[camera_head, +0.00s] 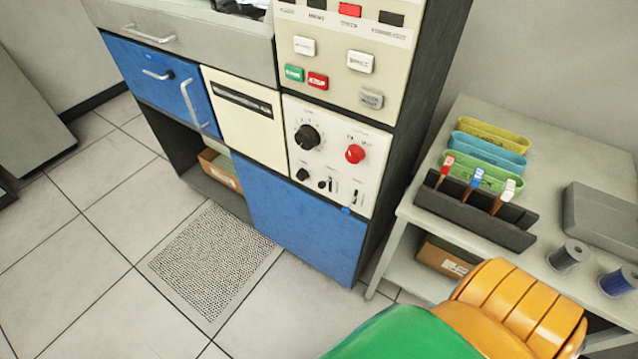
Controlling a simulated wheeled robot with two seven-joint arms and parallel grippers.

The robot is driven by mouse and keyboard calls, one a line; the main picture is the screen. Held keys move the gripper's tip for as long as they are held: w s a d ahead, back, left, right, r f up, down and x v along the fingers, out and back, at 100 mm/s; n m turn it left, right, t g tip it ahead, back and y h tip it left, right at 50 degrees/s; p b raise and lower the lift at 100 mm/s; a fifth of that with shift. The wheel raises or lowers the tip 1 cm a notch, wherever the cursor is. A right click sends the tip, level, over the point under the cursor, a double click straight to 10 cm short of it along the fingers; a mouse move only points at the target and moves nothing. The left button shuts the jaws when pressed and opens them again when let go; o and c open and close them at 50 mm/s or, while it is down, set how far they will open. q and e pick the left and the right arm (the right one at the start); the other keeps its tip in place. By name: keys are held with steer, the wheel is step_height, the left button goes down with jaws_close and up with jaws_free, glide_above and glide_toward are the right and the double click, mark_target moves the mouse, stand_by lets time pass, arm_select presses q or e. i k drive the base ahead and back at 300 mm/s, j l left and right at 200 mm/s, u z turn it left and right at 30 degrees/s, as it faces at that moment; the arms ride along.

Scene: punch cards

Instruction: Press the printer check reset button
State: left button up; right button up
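A cream control panel (332,60) stands upright at the top middle on a machine cabinet. It bears a white button (304,46) at upper left, another white button (360,61) at right, a green button (294,73), a red button (317,80) and a grey button (371,98) at lower right. Their lettering is too small to read surely, so I cannot tell which is the printer check reset. A row of indicators above has one red indicator (350,9) and several dark ones. Neither of my grippers is in view.
Below is a white panel with a black knob (307,137) and a red knob (355,154). A grey side table (470,118) at right holds a dark rack (470,215), coloured trays and spools. Tiled floor (75,240) is open at lower left. A green and orange form covers the bottom right.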

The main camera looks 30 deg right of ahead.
mark_target(372, 98)
steer(key=k+z, duration=0.1)
steer(key=z, duration=0.75)
steer(key=k+z, duration=0.15)
steer(key=z, duration=0.25)
